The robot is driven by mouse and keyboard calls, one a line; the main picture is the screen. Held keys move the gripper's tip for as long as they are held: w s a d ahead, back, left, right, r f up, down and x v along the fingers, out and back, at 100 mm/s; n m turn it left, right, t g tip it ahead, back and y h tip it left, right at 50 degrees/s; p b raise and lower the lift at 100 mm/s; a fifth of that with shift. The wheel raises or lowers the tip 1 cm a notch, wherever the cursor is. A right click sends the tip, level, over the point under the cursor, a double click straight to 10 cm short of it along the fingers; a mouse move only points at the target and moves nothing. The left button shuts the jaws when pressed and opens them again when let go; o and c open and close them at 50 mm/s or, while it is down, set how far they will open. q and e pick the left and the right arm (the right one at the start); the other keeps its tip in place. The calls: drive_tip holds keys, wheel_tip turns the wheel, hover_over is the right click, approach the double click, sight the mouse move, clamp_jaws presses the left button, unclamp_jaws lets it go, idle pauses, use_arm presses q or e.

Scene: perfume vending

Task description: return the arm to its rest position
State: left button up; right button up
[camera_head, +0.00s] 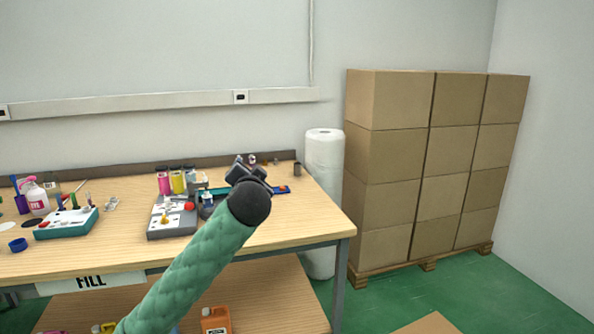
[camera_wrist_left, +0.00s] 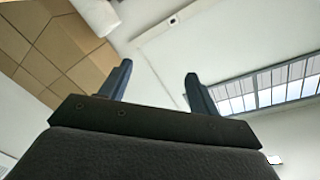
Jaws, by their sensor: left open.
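My left arm, in a green quilted sleeve, comes in from the lower left of the head view and reaches over the right part of the wooden table (camera_head: 285,232). Its dark left gripper (camera_head: 248,166) is seen from behind, above the table's back right area, and hides part of what stands there. In the left wrist view the two fingers of the left gripper (camera_wrist_left: 158,70) are spread apart with nothing between them. My right gripper is not in view.
Stacked cardboard boxes (camera_head: 395,150) on a pallet and a white roll (camera_head: 323,165) stand right of the table. A grey device (camera_head: 172,217), a teal-edged device (camera_head: 66,222) and a pink-white pump bottle (camera_head: 36,198) stand on it. An orange container (camera_head: 215,320) is below.

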use_arm(q)
drive_tip(key=s+f+n+g+h, duration=0.1)
drive_tip(key=s+f+g, duration=0.2)
drive_tip(key=s+f, duration=0.5)
drive_tip(key=s+f+g+h, duration=0.25)
drive_tip(key=s+f, duration=0.35)
drive_tip(key=f, duration=0.5)
drive_tip(key=s+a+f+n+g+p, duration=0.1)
drive_tip(key=s+f+g, duration=0.3)
drive_tip(key=s+f, duration=1.2)
drive_tip(key=s+f+n+g, duration=0.2)
drive_tip(key=s+f+g, duration=0.3)
drive_tip(key=s+f, duration=1.1)
drive_tip(key=s, duration=0.7)
drive_tip(key=shift+a+f+n+h+p, duration=0.3)
drive_tip(key=shift+a+f+h+p, duration=0.05)
drive_tip(key=shift+a+f+p, duration=0.05)
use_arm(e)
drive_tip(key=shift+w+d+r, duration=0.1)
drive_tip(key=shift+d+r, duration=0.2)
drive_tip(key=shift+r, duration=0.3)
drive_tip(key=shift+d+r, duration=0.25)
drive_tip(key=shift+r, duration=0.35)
use_arm(q)
drive_tip(key=shift+s+g, duration=0.1)
drive_tip(key=shift+g, duration=0.15)
